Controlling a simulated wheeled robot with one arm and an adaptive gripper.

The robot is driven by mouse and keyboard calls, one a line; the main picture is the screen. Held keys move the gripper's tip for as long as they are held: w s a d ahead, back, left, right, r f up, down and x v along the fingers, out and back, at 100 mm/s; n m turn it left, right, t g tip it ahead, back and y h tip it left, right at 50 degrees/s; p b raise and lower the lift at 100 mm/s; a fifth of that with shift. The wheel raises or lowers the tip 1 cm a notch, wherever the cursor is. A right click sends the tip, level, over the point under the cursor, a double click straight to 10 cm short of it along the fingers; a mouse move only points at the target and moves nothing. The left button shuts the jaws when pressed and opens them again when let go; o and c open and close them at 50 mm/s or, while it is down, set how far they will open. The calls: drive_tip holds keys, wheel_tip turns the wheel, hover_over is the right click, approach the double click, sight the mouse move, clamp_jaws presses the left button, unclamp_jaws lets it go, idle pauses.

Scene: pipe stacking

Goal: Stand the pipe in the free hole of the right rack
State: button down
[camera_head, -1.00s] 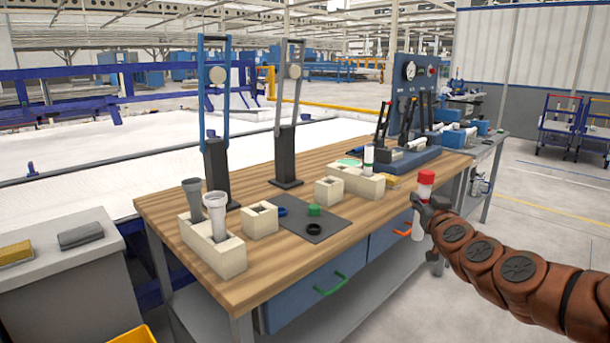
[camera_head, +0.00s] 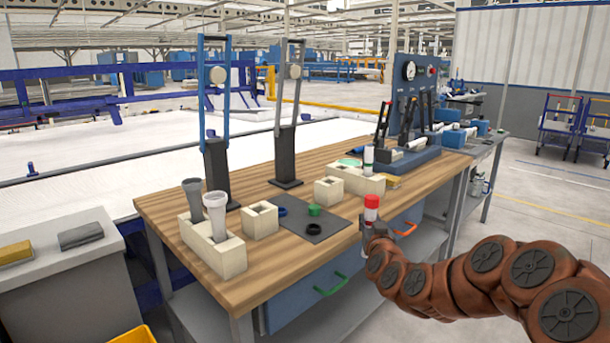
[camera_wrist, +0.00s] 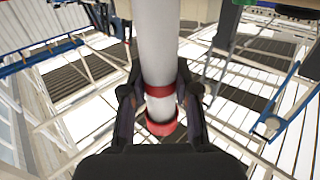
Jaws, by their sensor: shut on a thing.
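The pipe (camera_head: 371,208) is white with a red top and a thin red band, and stands roughly upright. My gripper (camera_head: 374,229) is shut on it near the bench's front edge, in front of the right rack. In the wrist view the pipe (camera_wrist: 158,45) runs between the fingers of my gripper (camera_wrist: 160,95), with red bands at and below them. The right rack (camera_head: 372,187) is a cream block at the back right of the bench. A white pipe (camera_head: 368,160) stands in its right part. The free hole is hard to make out from here.
Small cream blocks (camera_head: 259,222) (camera_head: 327,194) stand between the racks. A dark mat (camera_head: 333,232) bears a green piece and rings. Tall lever stands and a blue gauge fixture (camera_head: 417,160) rise behind.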

wheel_tip(320, 180, up, 22)
drive_tip(key=p, duration=2.2)
drive_tip(key=shift+r, duration=0.25)
